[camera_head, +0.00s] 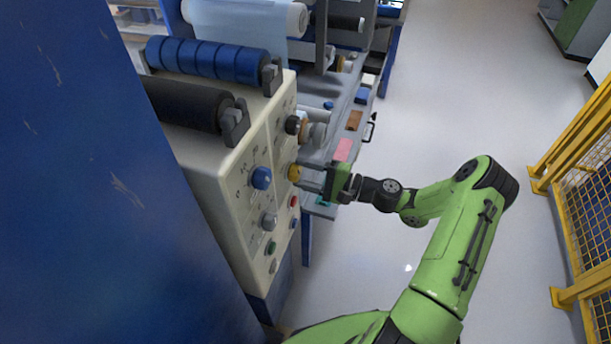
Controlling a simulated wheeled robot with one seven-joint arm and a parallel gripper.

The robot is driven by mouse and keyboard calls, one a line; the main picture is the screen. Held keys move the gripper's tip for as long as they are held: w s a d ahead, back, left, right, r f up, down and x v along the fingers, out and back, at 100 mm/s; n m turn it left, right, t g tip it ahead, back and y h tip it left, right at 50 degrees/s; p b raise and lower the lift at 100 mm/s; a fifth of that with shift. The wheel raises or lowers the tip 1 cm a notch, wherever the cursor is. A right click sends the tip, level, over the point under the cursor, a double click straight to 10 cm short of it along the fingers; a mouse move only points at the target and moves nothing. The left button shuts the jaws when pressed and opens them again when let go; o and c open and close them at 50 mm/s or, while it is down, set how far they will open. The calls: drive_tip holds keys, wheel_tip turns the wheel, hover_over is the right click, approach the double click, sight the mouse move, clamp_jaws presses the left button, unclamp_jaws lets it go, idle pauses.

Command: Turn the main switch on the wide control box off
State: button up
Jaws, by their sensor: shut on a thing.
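The wide cream control box (236,180) fills the middle left, its panel facing right. On the panel are a large blue knob (261,178), a grey knob (268,222), a black knob (292,125) and a yellow knob (293,173). I cannot read the labels, so which one is the main switch is not certain. My gripper (303,178) reaches in from the right, its fingers at the yellow knob and shut on it. The fingers partly cover that knob, and its turn angle is too small to tell.
Red (294,201) and green (272,247) buttons sit below my gripper. Blue (208,59) and black (187,104) rollers lie on top of the box. A grey bench (340,125) stands behind. Clear floor lies right, up to a yellow fence (575,170).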

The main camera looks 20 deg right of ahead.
drive_tip(key=shift+n, duration=0.7)
drive_tip(key=o, duration=1.1)
drive_tip(key=shift+c, duration=0.2)
drive_tip(key=shift+d, duration=0.1)
drive_tip(key=p+v, duration=0.1)
drive_tip(key=v, duration=1.4)
drive_tip(key=shift+s+d, duration=0.25)
